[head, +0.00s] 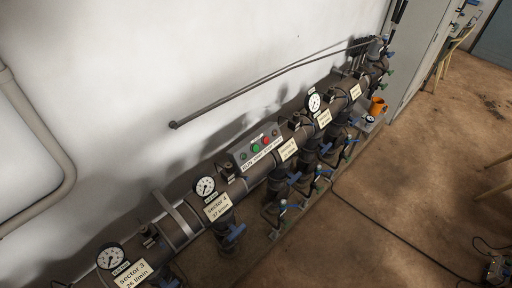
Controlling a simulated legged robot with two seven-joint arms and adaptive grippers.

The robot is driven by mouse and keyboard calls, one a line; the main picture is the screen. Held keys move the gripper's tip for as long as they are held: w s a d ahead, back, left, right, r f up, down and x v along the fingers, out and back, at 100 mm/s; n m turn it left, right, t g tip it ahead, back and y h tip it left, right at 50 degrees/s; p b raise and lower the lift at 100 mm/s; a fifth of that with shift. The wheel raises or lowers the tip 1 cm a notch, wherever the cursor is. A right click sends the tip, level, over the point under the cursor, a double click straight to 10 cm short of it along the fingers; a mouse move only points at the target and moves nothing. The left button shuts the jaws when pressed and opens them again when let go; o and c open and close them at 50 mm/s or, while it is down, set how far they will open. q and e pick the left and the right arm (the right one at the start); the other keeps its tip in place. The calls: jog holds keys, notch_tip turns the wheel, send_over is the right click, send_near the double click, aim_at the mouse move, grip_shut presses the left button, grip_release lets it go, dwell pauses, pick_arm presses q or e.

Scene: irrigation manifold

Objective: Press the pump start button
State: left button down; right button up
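A grey control box (236,163) sits on top of the dark manifold pipe in the middle of the head view, close to the white wall. Its face carries a bright green button (256,148), a red button (265,141) just right of it, and a smaller dark green round part (243,156) at the left. A white label strip runs along the lower edge of the box; its text is too small to read surely. Nothing covers the buttons. Neither of my grippers shows in this view.
The manifold runs diagonally with gauges (206,187), sector labels (130,273) and blue-handled valves (232,236). A thin grey bar (250,87) slants above it. An orange cup (377,107) stands near the grey cabinet (416,45).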

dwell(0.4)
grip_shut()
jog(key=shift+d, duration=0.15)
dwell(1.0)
